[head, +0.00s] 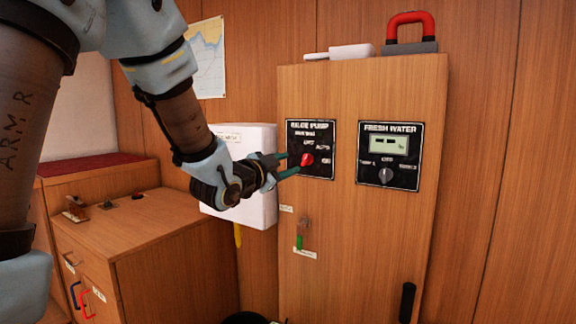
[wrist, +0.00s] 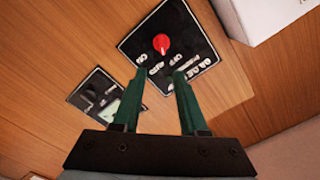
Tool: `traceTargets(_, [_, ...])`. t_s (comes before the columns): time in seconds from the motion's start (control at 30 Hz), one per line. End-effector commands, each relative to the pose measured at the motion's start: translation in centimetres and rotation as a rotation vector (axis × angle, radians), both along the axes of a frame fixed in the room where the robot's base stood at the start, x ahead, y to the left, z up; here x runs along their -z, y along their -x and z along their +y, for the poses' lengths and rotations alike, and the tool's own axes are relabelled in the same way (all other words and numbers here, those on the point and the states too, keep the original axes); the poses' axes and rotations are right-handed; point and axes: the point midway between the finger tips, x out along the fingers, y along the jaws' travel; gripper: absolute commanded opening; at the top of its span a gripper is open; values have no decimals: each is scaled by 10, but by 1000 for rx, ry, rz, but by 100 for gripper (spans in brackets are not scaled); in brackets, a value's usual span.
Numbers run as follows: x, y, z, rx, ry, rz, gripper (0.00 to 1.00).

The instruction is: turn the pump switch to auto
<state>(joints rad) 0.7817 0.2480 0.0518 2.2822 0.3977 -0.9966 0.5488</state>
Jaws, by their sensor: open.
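The bilge pump panel (head: 311,137) is a black plate on the wooden cabinet front, with a red rotary switch (head: 307,160) and position labels around it, including OFF, AUTO and ON. My gripper (head: 283,163) is just left of the red switch in the head view, its green fingers pointing at the panel. In the wrist view, the red switch (wrist: 161,43) sits beyond the fingertips of my open gripper (wrist: 160,73), roughly between them in line and apart from them. Its pointer direction is too small to tell surely. Nothing is between the fingers.
A fresh water panel (head: 388,156) with a display and a grey knob is right of the pump panel. A white box (head: 242,150) is on the wall behind my arm. A key with a green tag (head: 300,240) hangs below. A red-handled object (head: 410,30) stands on the cabinet top.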

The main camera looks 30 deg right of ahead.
Motion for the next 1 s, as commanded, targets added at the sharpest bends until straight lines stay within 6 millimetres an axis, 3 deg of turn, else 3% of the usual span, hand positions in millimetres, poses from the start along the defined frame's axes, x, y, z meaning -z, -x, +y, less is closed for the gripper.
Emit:
traceTargets(0.3, [10, -5, 6, -1, 88, 136, 42])
traceTargets(0.57, [3, -4, 8, 0, 155, 266, 42])
traceTargets(0.73, [0, -12, -7, 2, 156, 273, 42])
traceTargets(1.0, [0, -36, -52, 2, 156, 273, 42])
